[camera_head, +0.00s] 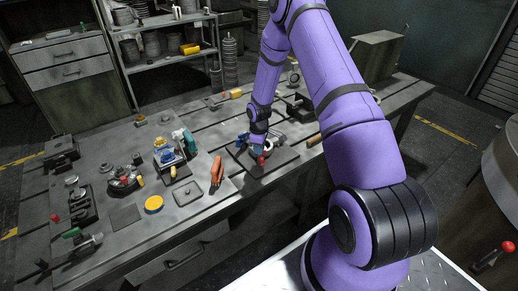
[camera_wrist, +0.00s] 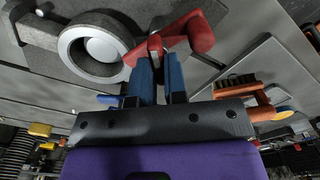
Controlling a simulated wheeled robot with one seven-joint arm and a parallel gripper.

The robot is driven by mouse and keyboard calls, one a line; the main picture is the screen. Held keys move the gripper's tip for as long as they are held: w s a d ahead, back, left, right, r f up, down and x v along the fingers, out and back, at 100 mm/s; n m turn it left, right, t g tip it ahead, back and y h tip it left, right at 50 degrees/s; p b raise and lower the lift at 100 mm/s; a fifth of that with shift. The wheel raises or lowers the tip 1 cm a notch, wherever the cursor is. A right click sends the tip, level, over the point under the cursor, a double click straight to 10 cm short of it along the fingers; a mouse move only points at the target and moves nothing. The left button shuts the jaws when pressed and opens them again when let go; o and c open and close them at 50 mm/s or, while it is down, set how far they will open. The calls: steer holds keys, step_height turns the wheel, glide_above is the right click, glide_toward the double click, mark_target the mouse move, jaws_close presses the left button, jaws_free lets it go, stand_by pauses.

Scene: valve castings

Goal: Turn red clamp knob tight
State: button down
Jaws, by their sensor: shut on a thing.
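The red clamp knob (camera_wrist: 192,34) shows in the wrist view as a red bar with thick, angled ends, beside a grey ring-shaped casting (camera_wrist: 70,45). My gripper (camera_wrist: 158,58) has its two blue fingers shut on the red hub of the knob, and the fingers hide part of it. In the head view, my gripper (camera_head: 258,148) is low over the grey fixture at the bench's middle, and a small red part of the knob (camera_head: 261,160) shows just below it. How tight the clamp is cannot be told.
An orange-handled brush (camera_wrist: 245,90) lies close by in the wrist view. In the head view, a flat grey plate (camera_head: 197,192), a yellow disc (camera_head: 154,204), a blue-topped valve part (camera_head: 164,155) and a green bottle (camera_head: 184,140) stand to the left. Bare bench lies between them.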

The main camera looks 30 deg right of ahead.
steer(key=m, duration=0.6)
steer(key=shift+w+d+m, duration=0.1)
steer(key=shift+d+m, duration=0.05)
steer(key=shift+m, duration=0.15)
steer(key=m, duration=0.5)
steer(key=shift+d, duration=0.1)
stand_by(0.3)
steer(key=c, duration=1.4)
jaws_free()
steer(key=shift+c, duration=0.2)
steer(key=shift+r, duration=0.15)
step_height(320, 180, up, 11)
steer(key=shift+f, duration=0.2)
